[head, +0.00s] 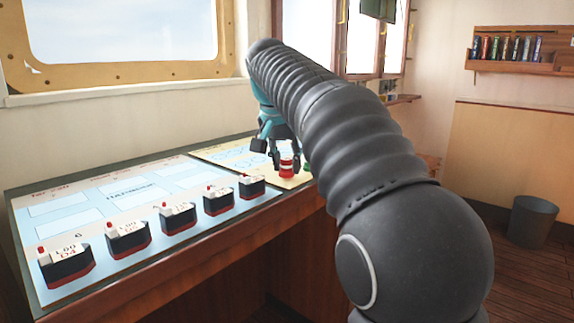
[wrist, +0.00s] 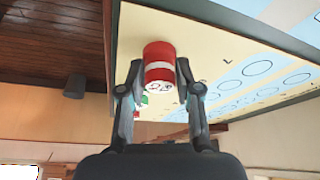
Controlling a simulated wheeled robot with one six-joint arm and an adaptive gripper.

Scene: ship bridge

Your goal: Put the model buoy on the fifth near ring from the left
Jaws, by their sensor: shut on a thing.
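The model buoy (head: 287,168) is a small red cylinder with a white band. In the head view it is at the chart's right part, at my gripper (head: 284,160). In the wrist view the buoy (wrist: 159,54) sits between the two fingers of my gripper (wrist: 160,72), which is shut on it. Whether the buoy touches the chart cannot be told. Rings (wrist: 257,68) are printed in rows on blue bands of the cream chart (wrist: 205,45), to the right of the buoy in the wrist view. In the head view my arm hides part of this chart.
Several dark model ships (head: 128,239) with red hulls stand along the front edge of the blue chart (head: 103,272) at left. A small green thing (head: 307,168) is just right of the buoy. A bin (head: 533,221) stands on the floor at right.

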